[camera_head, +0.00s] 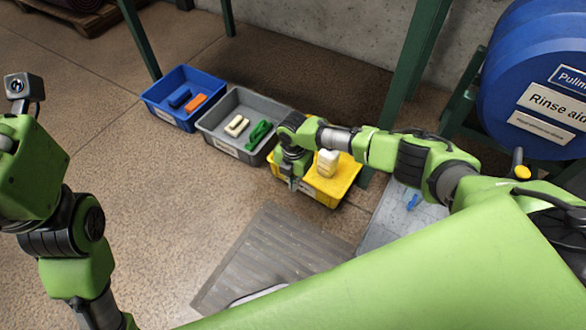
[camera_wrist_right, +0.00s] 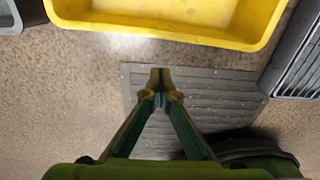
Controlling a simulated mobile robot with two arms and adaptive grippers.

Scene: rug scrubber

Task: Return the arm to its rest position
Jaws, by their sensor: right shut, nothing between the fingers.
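My right arm reaches leftward in the head view, bent down at its wrist. My right gripper (camera_head: 293,182) hangs by the left edge of the yellow bin (camera_head: 343,190). In the right wrist view, my right gripper (camera_wrist_right: 160,78) has its fingertips together with nothing between them. It points at the floor and a grey slatted mat (camera_wrist_right: 215,100), with the yellow bin (camera_wrist_right: 180,32) just ahead. My left arm stands at the left of the head view; its fingers are not visible.
A blue bin (camera_head: 165,112) holds blue and orange pieces. A grey bin (camera_head: 215,140) holds cream and green pieces. A cream block (camera_head: 327,163) is in the yellow bin. Green posts (camera_head: 410,70) and a blue drum (camera_head: 510,90) stand behind my right arm. Open floor lies left.

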